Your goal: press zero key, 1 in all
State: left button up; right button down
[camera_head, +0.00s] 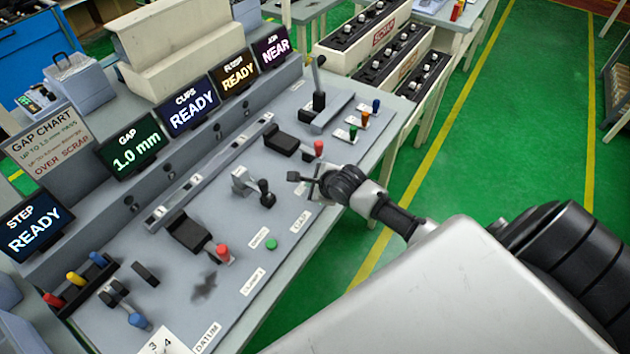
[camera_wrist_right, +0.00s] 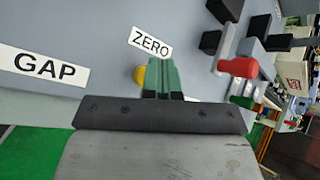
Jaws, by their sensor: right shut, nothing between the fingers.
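The zero key (camera_wrist_right: 140,76) is a round yellow button beside the ZERO label (camera_wrist_right: 151,41) in the right wrist view. The shut green fingers (camera_wrist_right: 163,78) of my right gripper partly cover it, with its left part showing. I cannot tell whether the fingers touch it. In the head view my right gripper (camera_head: 300,178) is shut and empty, low over the grey panel near its right edge. The key is not visible there, hidden around the gripper. My left gripper is not in view.
The GAP label (camera_head: 300,222) lies just below the gripper. A red-ended lever (camera_head: 318,149) stands close above it, and a black-knobbed lever (camera_head: 266,192) to its left. A green button (camera_head: 271,244) is lower left. The GAP screen (camera_head: 132,147) reads 1.0 mm.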

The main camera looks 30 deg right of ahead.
jog(key=shift+f, duration=0.45)
dwell(0.5)
jog(key=shift+r, duration=0.1)
jog(key=shift+r+p, duration=0.8)
jog(key=shift+p, duration=0.35)
notch_tip(320, 180, up, 3)
jog(key=p, duration=0.3)
jog(key=shift+f, duration=0.15)
notch_tip(320, 180, up, 2)
jog(key=shift+r+p, duration=0.2)
jog(key=shift+p, duration=0.9)
